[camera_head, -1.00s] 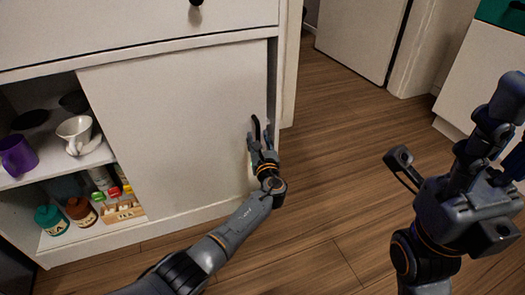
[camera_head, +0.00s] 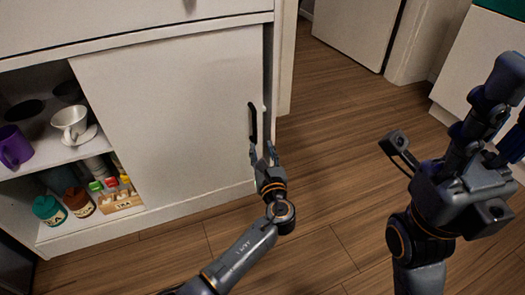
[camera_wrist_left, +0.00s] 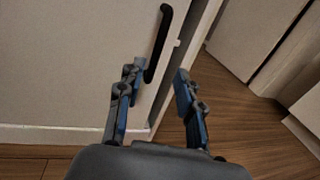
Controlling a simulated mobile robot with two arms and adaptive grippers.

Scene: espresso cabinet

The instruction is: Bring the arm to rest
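My left gripper (camera_head: 263,158) is in front of the lower right part of the white cabinet door (camera_head: 165,115). It is just below the door's dark upright handle (camera_head: 252,122) and does not hold it. In the left wrist view, the gripper's two fingers (camera_wrist_left: 157,78) stand apart with nothing between them, and the handle (camera_wrist_left: 158,45) is beyond them. My right gripper (camera_head: 500,105) is raised at the right edge of the head view and partly cut off, so its opening is unclear.
The cabinet's left side is open, showing a purple mug (camera_head: 14,146), a white cup (camera_head: 70,122), a teal jar (camera_head: 48,209), a brown jar (camera_head: 79,201) and a wooden box (camera_head: 120,200). Wooden floor (camera_head: 330,180) lies clear between the cabinet and my right arm.

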